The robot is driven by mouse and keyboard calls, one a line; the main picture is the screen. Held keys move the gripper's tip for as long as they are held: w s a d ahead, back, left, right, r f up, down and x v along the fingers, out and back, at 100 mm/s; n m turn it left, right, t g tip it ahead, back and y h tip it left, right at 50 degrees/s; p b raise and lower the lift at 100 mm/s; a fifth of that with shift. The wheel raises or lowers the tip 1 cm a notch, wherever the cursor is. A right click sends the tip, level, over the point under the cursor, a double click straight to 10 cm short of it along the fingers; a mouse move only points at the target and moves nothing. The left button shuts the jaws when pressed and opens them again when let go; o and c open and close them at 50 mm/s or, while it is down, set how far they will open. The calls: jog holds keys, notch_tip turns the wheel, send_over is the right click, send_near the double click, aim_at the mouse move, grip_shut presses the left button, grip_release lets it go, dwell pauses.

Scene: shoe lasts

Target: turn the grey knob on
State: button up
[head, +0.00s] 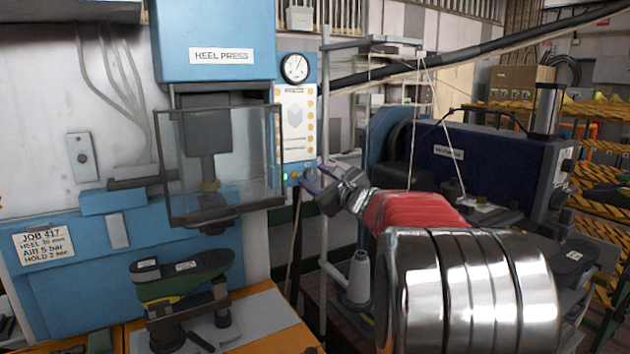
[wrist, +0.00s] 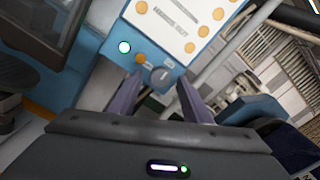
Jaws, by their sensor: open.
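The grey knob (wrist: 160,76) is a round dial at the lower edge of the blue control panel, beside an orange lamp (wrist: 140,58) and a lit green-white lamp (wrist: 124,47). My gripper (wrist: 161,80) is open, with one dark finger on each side of the knob in the wrist view. I cannot tell whether the fingers touch it or how far short of it they are. In the head view my gripper (head: 311,181) is at the panel's lower right corner and partly covers the knob. The knob's pointer setting is too small to read.
The blue heel press (head: 214,40) with its clear guard (head: 245,150) stands left of the panel. A pressure gauge (head: 295,67) is above the panel. A thin upright post (head: 325,110) stands close on the right. A green last (head: 183,275) sits below the press.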

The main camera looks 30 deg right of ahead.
jog(key=s, duration=1.3)
jog(key=shift+s+a, duration=0.3)
jog(key=shift+a, duration=0.05)
jog(key=shift+f, duration=0.1)
jog(key=s+a+f+n+g+y, duration=0.2)
jog(key=s+a+f+n+g, duration=0.2)
jog(key=a+f+n, duration=0.4)
jog(key=s+a+f+n+g+y, duration=0.2)
jog(key=s+a+f+n+g, duration=0.3)
jog(key=a+f, duration=0.35)
jog(key=s+a+f+n+g+h, duration=0.1)
jog(key=s+a+f+n+g, duration=0.1)
jog(key=s+a+f+n, duration=0.35)
jog(key=s+a+f+n+g+h, duration=0.2)
jog(key=s+a+n+g, duration=0.15)
jog(key=s+n, duration=0.35)
jog(key=s+a+r+n+t, duration=0.2)
jog(key=a+n, duration=0.3)
jog(key=a, duration=0.1)
jog(key=shift+a+r, duration=0.3)
